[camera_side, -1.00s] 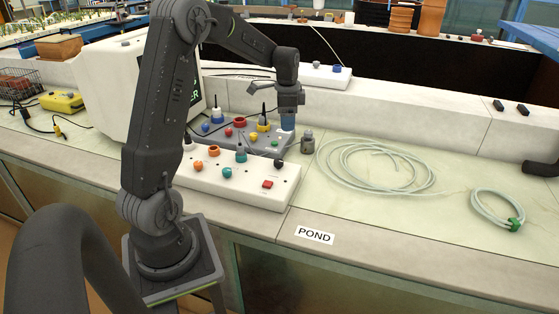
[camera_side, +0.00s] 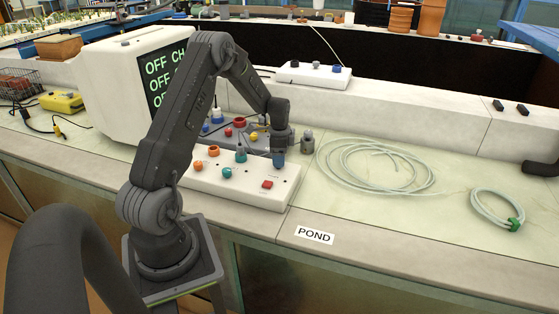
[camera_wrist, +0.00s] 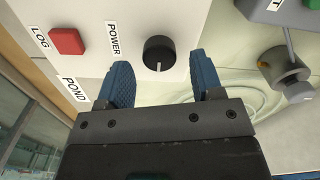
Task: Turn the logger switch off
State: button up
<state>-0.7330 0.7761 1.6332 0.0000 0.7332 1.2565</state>
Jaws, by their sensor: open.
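The red LOG switch (camera_wrist: 67,41) sits on a white panel, left of a black knob (camera_wrist: 159,53) labelled POWER in the wrist view. In the side view the red switch (camera_side: 267,184) is near the front right end of the white panel (camera_side: 235,193). My gripper (camera_wrist: 160,72) is open, with its blue fingers either side of the POWER knob's near edge in the picture and nothing visibly held. In the side view my gripper (camera_side: 279,160) is low over the panel's right end, behind the red switch, and hides the black knob. Contact with the knob cannot be told.
Orange and teal knobs (camera_side: 227,172) stand on the same panel. A grey panel with coloured knobs (camera_side: 228,132) lies behind it. A metal fitting (camera_side: 307,145) stands to the right, then coiled clear tubing (camera_side: 375,168). A white monitor (camera_side: 105,85) shows OFF lines.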

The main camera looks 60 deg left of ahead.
jog(key=shift+f, duration=0.9)
jog(key=c, duration=0.9)
